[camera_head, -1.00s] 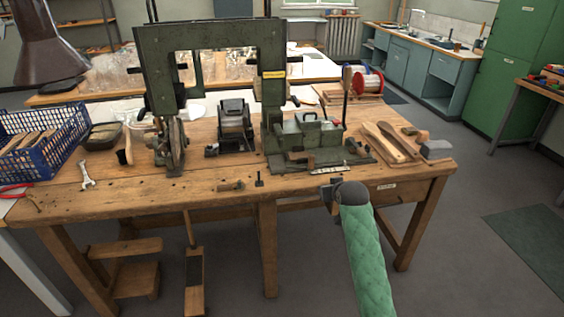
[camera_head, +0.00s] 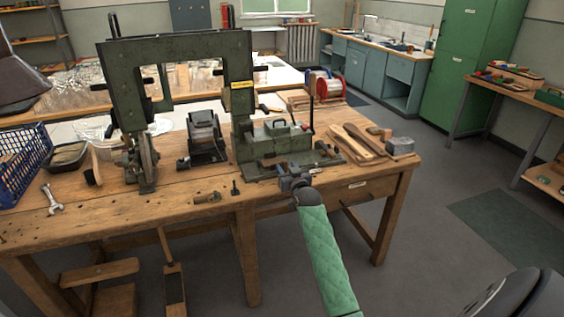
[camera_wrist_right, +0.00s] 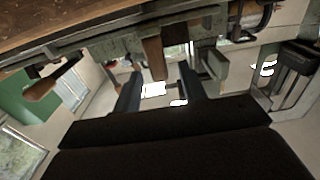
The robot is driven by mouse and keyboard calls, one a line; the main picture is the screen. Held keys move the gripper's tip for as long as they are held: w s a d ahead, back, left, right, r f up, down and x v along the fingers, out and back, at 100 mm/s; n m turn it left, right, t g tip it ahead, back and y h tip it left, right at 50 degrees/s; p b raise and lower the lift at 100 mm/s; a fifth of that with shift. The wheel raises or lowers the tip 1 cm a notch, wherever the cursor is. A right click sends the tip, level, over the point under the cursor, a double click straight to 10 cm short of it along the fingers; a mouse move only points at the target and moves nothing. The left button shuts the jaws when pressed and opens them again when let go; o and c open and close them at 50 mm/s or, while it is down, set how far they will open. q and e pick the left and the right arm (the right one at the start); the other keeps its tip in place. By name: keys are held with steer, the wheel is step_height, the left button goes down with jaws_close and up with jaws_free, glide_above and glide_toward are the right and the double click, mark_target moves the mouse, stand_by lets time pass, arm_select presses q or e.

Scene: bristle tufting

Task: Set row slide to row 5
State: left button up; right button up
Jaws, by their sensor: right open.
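The green tufting machine (camera_head: 180,45) stands on the wooden bench. Its low slide assembly (camera_head: 275,140) sits at the right of its base, with a rail along the front edge. A wooden handle shows at the rail, and in the right wrist view a wooden handle (camera_wrist_right: 153,60) hangs in the space between and beyond the fingers. My right gripper (camera_head: 292,172) is at the bench's front edge, just in front of the rail. Its two fingers stand apart in the right wrist view (camera_wrist_right: 160,92), empty. The row marks are too small to read and partly hidden by the gripper. My left gripper is out of view.
Wooden paddles (camera_head: 358,140) and a grey block (camera_head: 399,146) lie right of the slide. A wrench (camera_head: 53,199), a brush (camera_head: 94,168) and a blue crate (camera_head: 22,165) are at the left. Floor right of the bench is clear.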

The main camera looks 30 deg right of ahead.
steer(key=shift+p+x, duration=0.3)
steer(key=shift+x, duration=2.25)
steer(key=shift+c, duration=0.2)
jaws_close()
